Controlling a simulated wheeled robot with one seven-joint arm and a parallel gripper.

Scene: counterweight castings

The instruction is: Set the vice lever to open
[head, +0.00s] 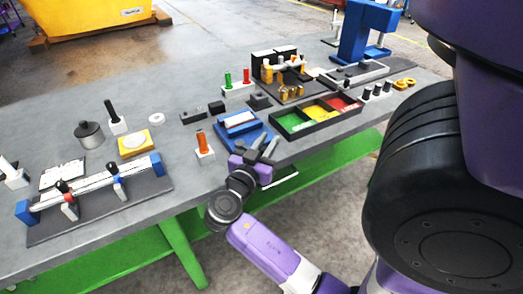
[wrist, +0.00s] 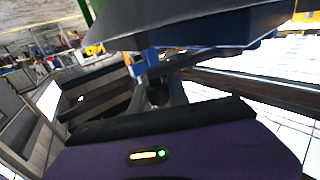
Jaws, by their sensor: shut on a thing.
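The blue vice (head: 243,134) stands at the front edge of the workbench, with a pale block (head: 240,119) in it. My gripper (head: 264,145) is low at the vice's front right side, over the bench edge. In the wrist view, the blue underside of the vice (wrist: 205,35) is close above my gripper (wrist: 157,85). The fingers are shut on a small dark part between them, which appears to be the vice lever (wrist: 157,93). Most of the lever is hidden by the fingers, so its angle cannot be told.
A tray with green, yellow and red compartments (head: 298,130) is close to the right of the gripper. An orange-handled tool in a white block (head: 203,146) stands to the left. A clamp rail fixture (head: 135,201) lies farther left. The green bench frame (head: 183,246) is below.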

